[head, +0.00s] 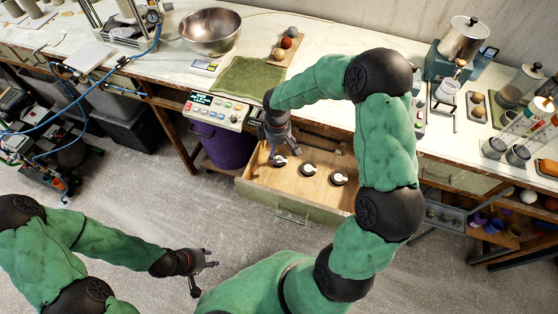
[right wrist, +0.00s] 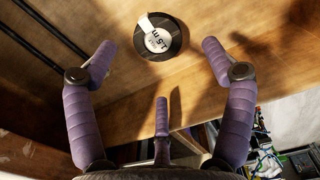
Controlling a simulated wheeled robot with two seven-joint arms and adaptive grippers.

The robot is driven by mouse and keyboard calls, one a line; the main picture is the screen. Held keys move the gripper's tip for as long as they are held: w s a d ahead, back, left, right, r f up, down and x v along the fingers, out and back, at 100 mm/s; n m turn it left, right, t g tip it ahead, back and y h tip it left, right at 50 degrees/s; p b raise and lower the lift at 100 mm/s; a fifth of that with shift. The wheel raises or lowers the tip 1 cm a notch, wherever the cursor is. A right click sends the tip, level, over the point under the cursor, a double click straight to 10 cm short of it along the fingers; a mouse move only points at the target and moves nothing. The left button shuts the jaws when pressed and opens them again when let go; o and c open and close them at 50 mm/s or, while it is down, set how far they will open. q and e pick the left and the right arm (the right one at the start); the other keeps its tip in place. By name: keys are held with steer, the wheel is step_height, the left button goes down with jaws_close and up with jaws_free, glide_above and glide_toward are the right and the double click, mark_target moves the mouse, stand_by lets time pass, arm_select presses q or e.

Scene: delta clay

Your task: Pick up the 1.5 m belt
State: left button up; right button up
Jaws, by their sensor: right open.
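The 1.5 m belt (right wrist: 161,37) is a dark coil with a white label reading 1.5 m, lying flat on the wooden drawer floor in the right wrist view. My right gripper (head: 281,149) reaches down into the open drawer (head: 262,196). In the right wrist view its purple fingers (right wrist: 160,70) are spread and empty, with the coil apart from them, just beyond the fingertips. In the head view the leftmost coil (head: 279,161) is just under this gripper; its label is too small to read there. My left gripper (head: 205,275) is open and empty over the floor.
Two similar coils, a middle one (head: 309,170) and a right one (head: 338,178), lie in the same drawer. The drawer walls surround them. A bench (head: 170,75) with a steel bowl (head: 211,30) and a control box (head: 215,111) stands behind. A purple bin (head: 221,146) is left of the drawer.

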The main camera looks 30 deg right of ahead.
mark_target(278, 158)
step_height(278, 158, down, 5)
steer(key=shift+b, duration=0.85)
steer(key=c, duration=1.2)
